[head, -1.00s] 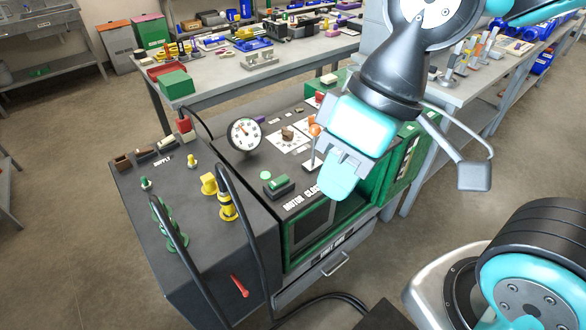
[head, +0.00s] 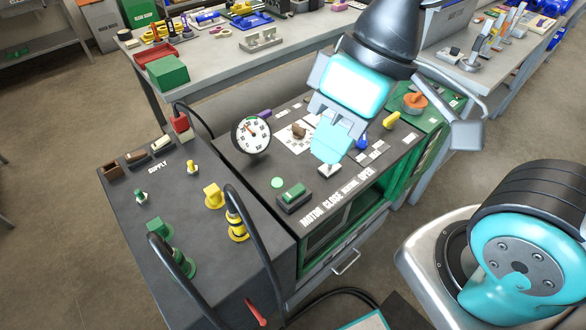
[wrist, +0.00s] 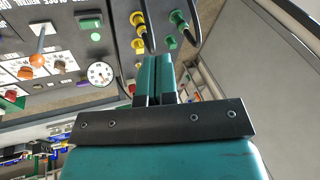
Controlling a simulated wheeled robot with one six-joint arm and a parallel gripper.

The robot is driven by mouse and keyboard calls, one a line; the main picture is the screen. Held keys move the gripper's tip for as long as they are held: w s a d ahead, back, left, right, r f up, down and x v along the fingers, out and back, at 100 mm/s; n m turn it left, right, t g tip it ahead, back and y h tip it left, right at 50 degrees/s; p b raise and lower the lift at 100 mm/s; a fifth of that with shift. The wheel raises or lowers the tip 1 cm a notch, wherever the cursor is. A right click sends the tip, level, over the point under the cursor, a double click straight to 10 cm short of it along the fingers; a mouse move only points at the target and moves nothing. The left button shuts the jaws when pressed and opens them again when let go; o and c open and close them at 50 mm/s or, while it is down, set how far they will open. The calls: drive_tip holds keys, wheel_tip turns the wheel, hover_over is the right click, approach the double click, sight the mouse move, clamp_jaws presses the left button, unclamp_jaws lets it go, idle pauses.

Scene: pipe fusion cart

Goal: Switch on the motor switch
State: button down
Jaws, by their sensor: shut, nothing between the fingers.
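The motor switch appears to be the green rocker (head: 291,193) in a black housing, above the word MOTOR on the dark console top. It also shows in the wrist view (wrist: 90,22), left of my fingers. Which side of the rocker is pressed I cannot tell. My gripper (head: 328,152) is shut and empty, above the console and to the right of the rocker, apart from it. In the wrist view its closed teal fingers (wrist: 157,62) point up the picture. A round green disc (head: 277,183) sits beside the rocker.
A lever with an orange knob (wrist: 37,60) stands near the rocker; my gripper hides most of it in the head view. A dial gauge (head: 252,134) stands up behind the rocker. Black hoses (head: 247,240) and yellow fittings (head: 213,196) rise on the left.

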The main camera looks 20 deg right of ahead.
sight(295, 190)
drive_tip(key=w+d+f+m+h+b, duration=0.1)
drive_tip(key=w+f+b, duration=0.3)
drive_tip(key=w+f, duration=0.5)
drive_tip(key=w+d+f+m+h+b, duration=0.2)
drive_tip(key=w+d+f+h+b, duration=0.1)
drive_tip(key=w+f, duration=0.5)
drive_tip(key=shift+w+d+f+b, duration=0.35)
drive_tip(key=shift+w+d+b, duration=0.05)
drive_tip(key=shift+w+b, duration=0.4)
wheel_tip(295, 190, down, 14)
drive_tip(key=shift+s, duration=0.1)
drive_tip(key=shift+a+f, duration=0.1)
drive_tip(key=shift+d, duration=0.3)
drive_tip(key=shift+a, duration=0.15)
drive_tip(key=shift+s+a+r+p, duration=0.2)
drive_tip(key=shift+a+r+p, duration=0.15)
drive_tip(key=shift+a+p, duration=0.25)
drive_tip(key=shift+a, duration=0.1)
